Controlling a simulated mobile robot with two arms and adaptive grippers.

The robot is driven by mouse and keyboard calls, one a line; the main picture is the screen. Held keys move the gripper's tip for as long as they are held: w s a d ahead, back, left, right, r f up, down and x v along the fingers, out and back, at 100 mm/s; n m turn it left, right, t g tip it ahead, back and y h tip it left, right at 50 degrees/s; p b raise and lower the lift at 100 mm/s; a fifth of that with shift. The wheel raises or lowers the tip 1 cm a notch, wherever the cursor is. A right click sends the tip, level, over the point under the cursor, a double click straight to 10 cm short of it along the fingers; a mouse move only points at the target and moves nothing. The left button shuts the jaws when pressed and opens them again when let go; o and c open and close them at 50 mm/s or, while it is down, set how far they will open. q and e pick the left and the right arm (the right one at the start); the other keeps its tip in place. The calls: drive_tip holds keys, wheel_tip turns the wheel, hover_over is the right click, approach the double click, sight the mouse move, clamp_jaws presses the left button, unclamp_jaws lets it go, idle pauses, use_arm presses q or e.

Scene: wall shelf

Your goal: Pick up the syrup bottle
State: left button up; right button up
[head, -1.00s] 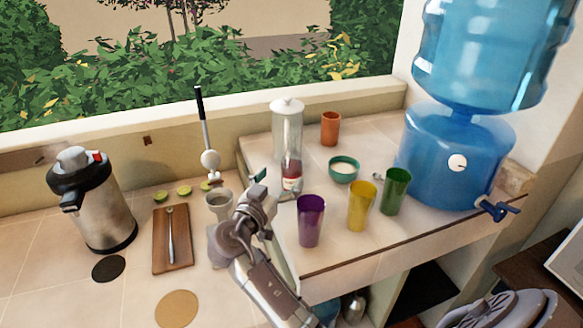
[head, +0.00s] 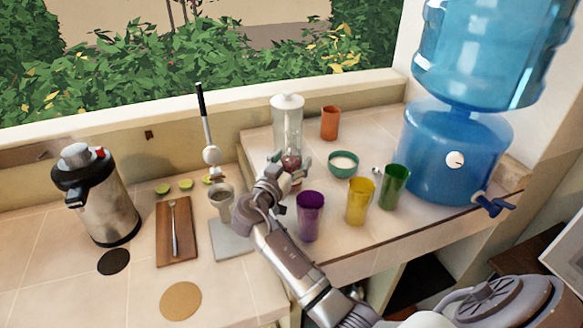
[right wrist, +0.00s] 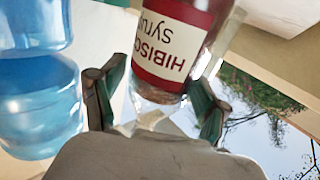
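The syrup bottle (head: 292,162), dark red in its lower part, stands on the raised counter in front of the clear lidded pitcher. In the head view my right gripper (head: 291,168) is at the bottle and partly hides it. In the right wrist view the bottle (right wrist: 172,50) shows a red and white label reading "Hibisc... Syrup", upside down. The right gripper's fingers (right wrist: 155,105) are spread on either side of it. A gap shows at the left finger; contact at the right finger cannot be told. My left gripper is not in view.
The clear pitcher (head: 287,115) stands just behind the bottle. A purple cup (head: 309,217), a yellow cup (head: 359,203) and a green cup (head: 394,188) stand to the right of my forearm. A green bowl (head: 343,171) and an orange cup (head: 330,123) are farther back.

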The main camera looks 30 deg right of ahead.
clamp_jaws()
drive_tip(key=shift+d+r, duration=0.1)
drive_tip(key=shift+r, duration=0.1)
